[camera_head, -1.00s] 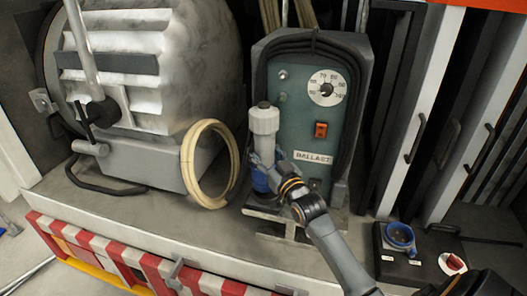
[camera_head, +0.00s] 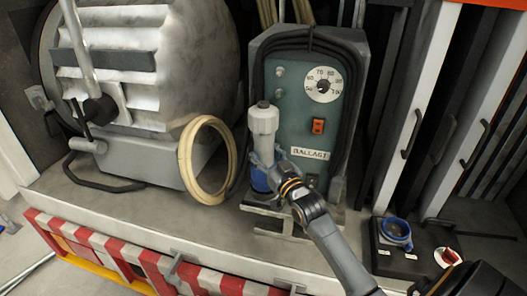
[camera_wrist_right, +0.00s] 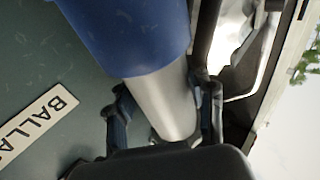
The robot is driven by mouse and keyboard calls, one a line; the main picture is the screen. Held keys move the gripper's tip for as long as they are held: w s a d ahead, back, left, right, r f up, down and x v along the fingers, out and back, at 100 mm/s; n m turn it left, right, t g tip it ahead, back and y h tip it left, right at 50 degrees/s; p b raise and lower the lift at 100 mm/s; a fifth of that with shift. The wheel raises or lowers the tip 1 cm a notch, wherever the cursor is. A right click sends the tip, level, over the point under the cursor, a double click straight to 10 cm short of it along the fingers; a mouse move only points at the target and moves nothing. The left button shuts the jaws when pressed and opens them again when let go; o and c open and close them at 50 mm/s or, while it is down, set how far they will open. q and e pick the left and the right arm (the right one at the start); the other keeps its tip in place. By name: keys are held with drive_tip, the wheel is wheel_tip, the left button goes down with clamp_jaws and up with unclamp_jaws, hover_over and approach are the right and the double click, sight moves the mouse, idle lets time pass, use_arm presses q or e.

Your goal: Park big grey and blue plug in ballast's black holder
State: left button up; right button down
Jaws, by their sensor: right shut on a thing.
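The big plug (camera_head: 264,119) has a grey upper body and a blue lower end (camera_head: 260,180). It stands roughly upright in front of the ballast's left side. My right gripper (camera_head: 264,162) is shut on its grey body just above the blue end. In the right wrist view, the fingers (camera_wrist_right: 163,105) lie on both sides of the grey shaft, with the blue part (camera_wrist_right: 125,30) beyond them. The ballast (camera_head: 290,125) is a green-faced box. I cannot clearly make out the black holder or whether the plug's lower end is seated. My left gripper is not in view.
A pale hose ring (camera_head: 184,165) stands left of the plug, beside a big lamp (camera_head: 150,70). A metal bracket (camera_head: 272,230) is below the plug.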

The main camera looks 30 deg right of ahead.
drive_tip(key=shift+f+b, duration=0.5)
drive_tip(key=shift+f, duration=0.3)
idle(0.5)
drive_tip(key=shift+r+p, duration=0.4)
drive_tip(key=shift+p, duration=0.2)
drive_tip(key=shift+r+p, duration=1.4)
drive_tip(key=shift+r, duration=0.3)
drive_tip(key=shift+w+d, duration=0.1)
drive_tip(key=shift+w+d+f+b, duration=0.15)
drive_tip(key=shift+f+b, duration=0.15)
drive_tip(key=shift+b, duration=0.15)
drive_tip(key=shift+w+d+f, duration=0.15)
drive_tip(key=shift+d+f, duration=0.05)
drive_tip(key=shift+d, duration=0.05)
drive_tip(key=shift+a, duration=0.1)
